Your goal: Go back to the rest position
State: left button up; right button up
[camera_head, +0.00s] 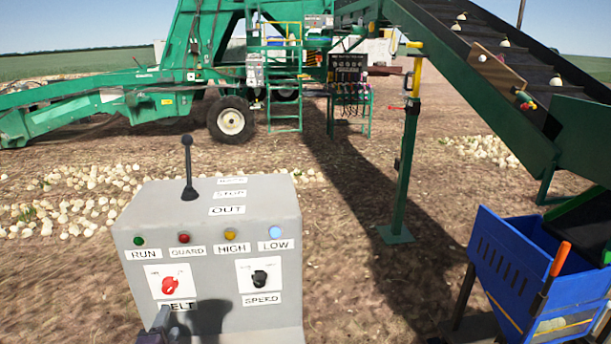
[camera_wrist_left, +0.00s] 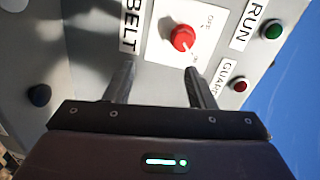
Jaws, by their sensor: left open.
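A grey control box (camera_head: 215,275) stands in front of me with a black lever (camera_head: 188,170) on top. The red BELT knob (camera_head: 169,285) is at its lower left and the black SPEED knob (camera_head: 260,277) at its right. My left gripper (camera_head: 160,325) shows at the bottom edge of the head view, in front of the box below the BELT knob. In the left wrist view its two fingers (camera_wrist_left: 158,88) are apart and empty, with the red knob (camera_wrist_left: 182,38) beyond them, not between them. My right gripper is in neither view.
A blue bin (camera_head: 510,265) with an orange-handled tool (camera_head: 560,258) stands at the right. A green conveyor (camera_head: 480,85) slopes across the upper right on a green post (camera_head: 403,170). Onions (camera_head: 75,195) lie on the soil. Open ground lies between box and bin.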

pick_arm(q)
jog(key=s+d+f+n+g+h, duration=0.3)
jog(key=s+d+f+n+g, duration=0.25)
jog(key=s+d, duration=0.3)
jog(key=s+d+n+g+h, duration=0.1)
jog(key=s+d+n+g, duration=0.25)
jog(key=s, duration=0.35)
jog(key=s+d+n+g, duration=0.3)
jog(key=s+g, duration=0.1)
jog(key=s, duration=0.3)
notch_tip(320, 180, down, 28)
jog(key=s+g, duration=0.1)
jog(key=s+a+f+g, duration=0.1)
jog(key=s+a+f, duration=0.2)
jog(key=s+f, duration=1.6)
jog(key=shift+s+a, duration=0.2)
jog(key=shift+s, duration=0.4)
